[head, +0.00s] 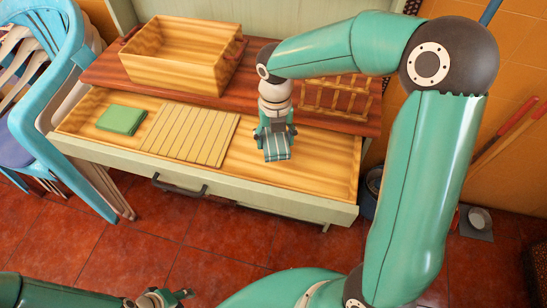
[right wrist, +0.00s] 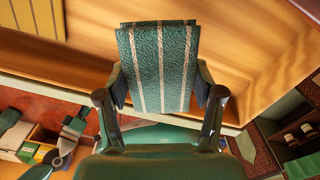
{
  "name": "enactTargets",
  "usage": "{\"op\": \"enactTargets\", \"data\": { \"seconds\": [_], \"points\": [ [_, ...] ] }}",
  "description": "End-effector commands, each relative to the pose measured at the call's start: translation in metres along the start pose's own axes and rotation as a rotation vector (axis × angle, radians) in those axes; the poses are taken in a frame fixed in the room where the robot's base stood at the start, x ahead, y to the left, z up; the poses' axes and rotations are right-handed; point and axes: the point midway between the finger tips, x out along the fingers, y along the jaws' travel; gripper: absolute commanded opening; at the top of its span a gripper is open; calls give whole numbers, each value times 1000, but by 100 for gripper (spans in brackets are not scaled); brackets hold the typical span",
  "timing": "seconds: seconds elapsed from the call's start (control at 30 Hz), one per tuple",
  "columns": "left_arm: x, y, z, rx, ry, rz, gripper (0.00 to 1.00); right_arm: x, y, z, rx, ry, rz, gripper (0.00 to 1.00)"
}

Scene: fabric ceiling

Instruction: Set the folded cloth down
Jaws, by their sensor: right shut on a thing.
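The folded cloth (head: 277,149) is green with pale stripes. My right gripper (head: 275,131) is shut on its near end, with a finger on each side. The cloth is over the right part of the open wooden drawer (head: 320,160). In the right wrist view the cloth (right wrist: 158,65) sticks out past the fingertips (right wrist: 163,100), with the drawer's wood behind it. I cannot tell whether it touches the drawer floor. My left gripper (head: 165,298) is low at the bottom edge of the head view, away from the drawer, and looks open and empty.
A green folded cloth (head: 122,120) and a slatted board (head: 190,134) lie in the drawer's left and middle. A wooden box (head: 180,70) and a bamboo rack (head: 335,97) stand on the red-brown top behind. Bare drawer floor lies right of my right gripper. Stacked chairs (head: 60,90) stand left.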

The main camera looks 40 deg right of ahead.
Motion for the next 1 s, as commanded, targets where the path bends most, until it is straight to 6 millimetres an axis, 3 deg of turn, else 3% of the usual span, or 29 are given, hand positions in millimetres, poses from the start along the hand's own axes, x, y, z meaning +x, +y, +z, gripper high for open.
{"op": "enactTargets", "data": {
  "seconds": [0.1, 0.37, 0.6, 1.0],
  "points": [
    [3, -1, 0, 0, 0, 0, 37, 26, 0, -1, 0, 4, -2, 32],
    [5, -2, 0, 0, 0, 0, 37, 47, 0, 0, 0, 1, -1, 32],
    [8, -3, 0, 0, 0, 0, 37, 80, 0, 0, -1, 2, -1, 32],
    [10, -4, 0, 0, 0, 0, 37, 86, 1, 0, -1, -1, 0, 32]
  ]
}}
